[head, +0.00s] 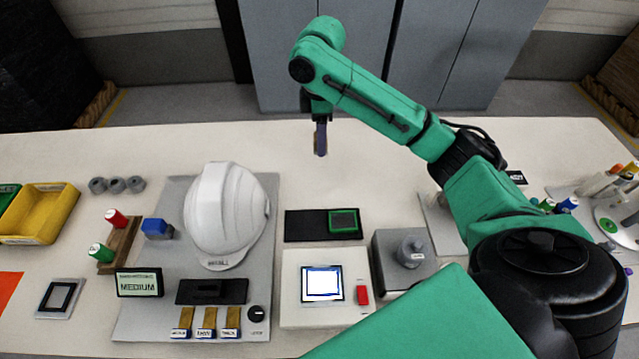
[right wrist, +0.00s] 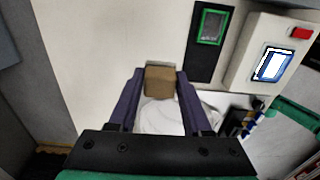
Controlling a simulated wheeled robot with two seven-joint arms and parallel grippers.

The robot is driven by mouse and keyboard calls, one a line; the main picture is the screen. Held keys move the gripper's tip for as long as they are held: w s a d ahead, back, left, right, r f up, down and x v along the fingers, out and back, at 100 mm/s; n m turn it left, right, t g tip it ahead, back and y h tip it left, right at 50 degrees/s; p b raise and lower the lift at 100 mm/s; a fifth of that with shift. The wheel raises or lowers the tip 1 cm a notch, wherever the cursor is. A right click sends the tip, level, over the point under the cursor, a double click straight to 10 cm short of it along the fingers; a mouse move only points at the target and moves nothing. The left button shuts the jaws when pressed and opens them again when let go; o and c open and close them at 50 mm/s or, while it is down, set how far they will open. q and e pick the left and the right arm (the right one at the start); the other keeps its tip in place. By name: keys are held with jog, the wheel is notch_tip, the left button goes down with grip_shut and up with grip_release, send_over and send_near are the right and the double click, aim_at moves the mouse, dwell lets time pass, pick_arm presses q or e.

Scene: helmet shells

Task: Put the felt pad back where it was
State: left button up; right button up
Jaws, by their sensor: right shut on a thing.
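My right gripper (head: 320,150) is raised over the back of the table, fingers pointing down, behind the black mat. It is shut on a small tan-brown block, which I take to be the felt pad (right wrist: 160,80). In the right wrist view the pad sits between the tips of the two dark fingers (right wrist: 158,92). In the head view it is mostly hidden by the fingers. A black mat (head: 303,226) lies flat on the table, with a green-edged square (head: 344,222) at its right end; the pad is apart from both. My left gripper is not in view.
A white helmet shell (head: 225,212) rests on a grey board (head: 180,195). A white unit with a lit screen (head: 322,284) stands before the mat, and a grey block with a knob (head: 405,262) to its right. A yellow bin (head: 42,212) is far left. The table's back middle is clear.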

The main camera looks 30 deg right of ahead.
aim_at(321, 190)
notch_tip(321, 190, down, 16)
jog(key=shift+s+d+f+p, duration=0.1)
jog(key=shift+p, duration=0.45)
jog(key=o, duration=1.2)
notch_tip(321, 190, up, 12)
jog(key=shift+r+b, duration=0.15)
jog(key=shift+b, duration=0.15)
